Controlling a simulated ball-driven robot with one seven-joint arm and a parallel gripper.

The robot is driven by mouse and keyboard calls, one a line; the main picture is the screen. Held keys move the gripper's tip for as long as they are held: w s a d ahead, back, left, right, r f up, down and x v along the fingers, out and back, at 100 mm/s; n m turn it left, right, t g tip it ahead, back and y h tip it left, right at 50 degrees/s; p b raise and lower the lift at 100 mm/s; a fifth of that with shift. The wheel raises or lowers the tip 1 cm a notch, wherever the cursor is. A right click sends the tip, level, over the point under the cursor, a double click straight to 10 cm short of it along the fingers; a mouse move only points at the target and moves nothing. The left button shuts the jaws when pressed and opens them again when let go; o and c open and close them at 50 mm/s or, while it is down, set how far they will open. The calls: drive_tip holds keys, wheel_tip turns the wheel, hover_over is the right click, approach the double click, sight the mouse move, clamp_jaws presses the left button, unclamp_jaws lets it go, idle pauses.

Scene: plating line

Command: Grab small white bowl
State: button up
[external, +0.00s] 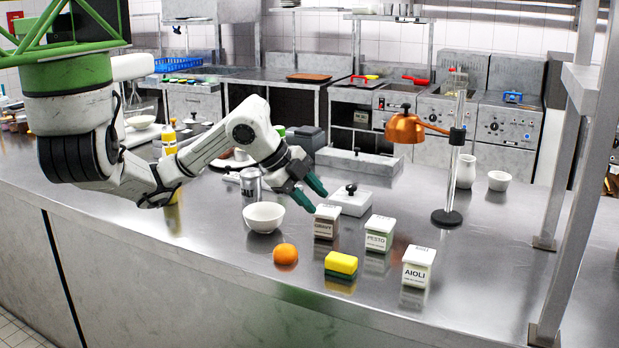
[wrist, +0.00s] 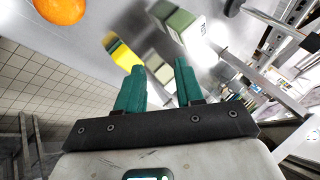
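A white bowl (external: 263,217) sits upright and apparently empty on the steel counter, left of my gripper in the external view. A smaller white bowl (external: 498,181) stands at the right, beside a white jug (external: 466,171). My gripper (external: 312,197) is above the counter, right of the nearer bowl and close to the GRAVY container (external: 326,222). Its teal fingers are apart with nothing between them, as the wrist view also shows (wrist: 160,72). I make out no white bowl in the wrist view.
An orange (external: 285,254), a yellow sponge (external: 341,264), and PESTO (external: 379,233) and AIOLI (external: 418,266) containers stand near the front. A copper lamp (external: 405,128) on a post rises right of centre. A can (external: 250,183) stands behind the nearer bowl.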

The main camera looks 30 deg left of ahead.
drive_tip(key=a+f+n+g+y, duration=0.15)
drive_tip(key=a+y, duration=0.45)
drive_tip(key=a, duration=1.3)
drive_tip(key=shift+n, duration=0.25)
drive_tip(key=x, duration=1)
drive_tip(key=shift+d+f+p, duration=0.2)
drive_tip(key=shift+d+p, duration=0.05)
drive_tip(key=shift+p, duration=0.05)
clamp_jaws()
